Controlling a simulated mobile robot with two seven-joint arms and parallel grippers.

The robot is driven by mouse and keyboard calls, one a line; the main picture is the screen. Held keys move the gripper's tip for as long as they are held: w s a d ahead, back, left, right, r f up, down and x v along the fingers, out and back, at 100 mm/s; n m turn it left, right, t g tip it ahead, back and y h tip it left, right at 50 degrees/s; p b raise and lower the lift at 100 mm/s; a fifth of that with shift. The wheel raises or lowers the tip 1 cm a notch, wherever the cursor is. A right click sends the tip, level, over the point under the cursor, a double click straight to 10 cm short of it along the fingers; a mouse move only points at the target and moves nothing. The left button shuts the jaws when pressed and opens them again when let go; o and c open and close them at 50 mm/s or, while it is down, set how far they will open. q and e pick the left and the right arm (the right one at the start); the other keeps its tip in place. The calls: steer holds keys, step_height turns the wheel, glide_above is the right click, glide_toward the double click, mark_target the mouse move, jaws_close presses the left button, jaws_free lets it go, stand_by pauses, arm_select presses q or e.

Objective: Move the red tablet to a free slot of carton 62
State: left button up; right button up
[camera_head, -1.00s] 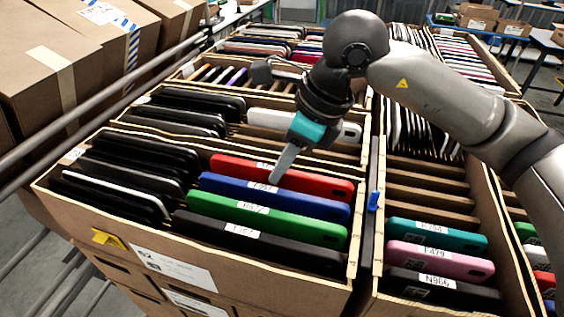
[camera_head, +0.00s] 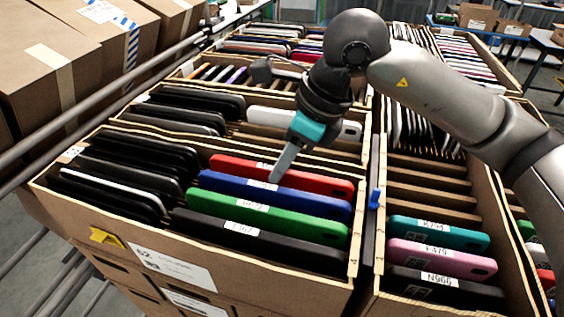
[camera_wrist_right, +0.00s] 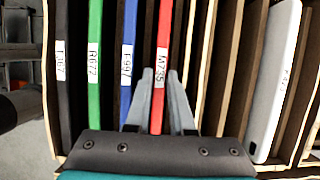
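The red tablet (camera_head: 300,178), labelled M735 in the right wrist view (camera_wrist_right: 161,70), stands on edge in the front left carton (camera_head: 230,283); that carton's number label seems to read 62. My right gripper (camera_wrist_right: 160,76) points down over the red tablet. Its two fingers lie one on each side of the tablet, with thin gaps showing, so it looks open. In the head view one finger covers part of the tablet; the other is hidden. The blue tablet (camera_head: 310,203) stands beside the red one. Empty slots (camera_wrist_right: 210,70) lie on its other side. My left gripper is not in view.
Green (camera_head: 300,226) and black (camera_head: 260,246) tablets stand in front of the blue one. A white tablet (camera_head: 265,116) stands farther back. The carton on the right holds teal (camera_head: 440,234) and pink (camera_head: 440,260) tablets, with empty slots (camera_head: 425,190) behind them.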

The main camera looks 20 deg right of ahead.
steer(key=o, duration=0.5)
steer(key=shift+c, duration=0.2)
steer(key=shift+s, duration=0.1)
steer(key=shift+d+r, duration=0.1)
steer(key=shift+r, duration=0.25)
steer(key=p+v, duration=0.1)
steer(key=v, duration=1.3)
steer(key=shift+r, duration=0.3)
steer(key=shift+s, duration=0.1)
step_height(320, 180, up, 7)
steer(key=p, duration=0.6)
